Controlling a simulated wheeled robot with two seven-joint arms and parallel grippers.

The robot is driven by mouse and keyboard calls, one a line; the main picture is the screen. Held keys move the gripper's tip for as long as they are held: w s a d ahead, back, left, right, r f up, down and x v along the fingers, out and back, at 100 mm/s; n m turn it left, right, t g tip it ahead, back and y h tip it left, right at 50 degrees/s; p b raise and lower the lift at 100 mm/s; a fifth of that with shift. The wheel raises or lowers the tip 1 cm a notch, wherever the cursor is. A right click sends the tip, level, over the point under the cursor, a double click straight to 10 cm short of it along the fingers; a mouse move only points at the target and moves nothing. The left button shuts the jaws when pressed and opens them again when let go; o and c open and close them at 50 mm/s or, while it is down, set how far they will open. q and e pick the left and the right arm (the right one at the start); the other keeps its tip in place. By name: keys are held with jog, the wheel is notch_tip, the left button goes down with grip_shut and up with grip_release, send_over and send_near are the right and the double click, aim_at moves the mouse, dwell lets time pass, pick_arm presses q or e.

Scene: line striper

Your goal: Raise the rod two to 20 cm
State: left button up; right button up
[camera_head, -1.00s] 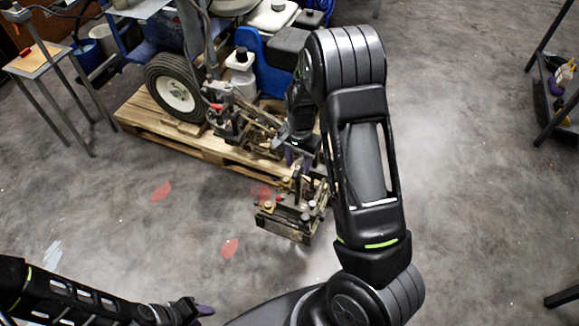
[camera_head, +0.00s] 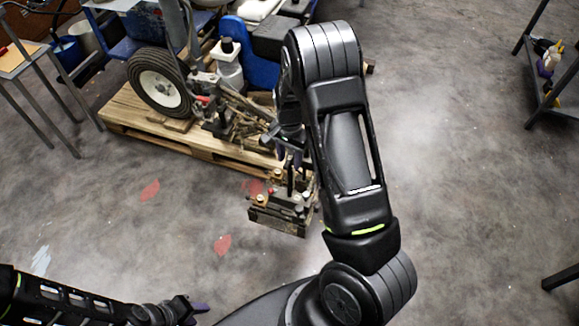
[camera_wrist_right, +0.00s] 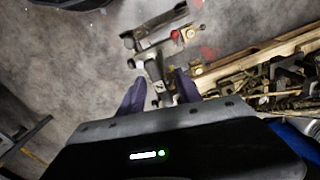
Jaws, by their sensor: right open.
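The line striper's front assembly (camera_head: 280,218) stands low beside the pallet, with a short upright rod (camera_head: 290,180) rising from it. In the right wrist view a grey metal post (camera_wrist_right: 155,72) of this assembly lies between my purple fingers. I cannot read any label telling which rod is rod two. My right gripper (camera_head: 291,153) is over the assembly; the arm partly hides it. In the right wrist view the right gripper (camera_wrist_right: 158,92) is open, its fingers on either side of the post, with no clear contact. My left gripper (camera_head: 195,308) is low at the left, away from the striper, its jaw gap unclear.
The striper's wheel (camera_head: 160,82) and body rest on a wooden pallet (camera_head: 130,122). A small table (camera_head: 20,62) is at the upper left, and a dark shelf (camera_head: 550,85) at the upper right. Open floor (camera_head: 450,180) lies to the right of my arm.

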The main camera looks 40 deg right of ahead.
notch_tip(320, 180, down, 5)
jog(key=shift+r, duration=0.1)
dwell(0.3)
grip_shut()
dwell(1.2)
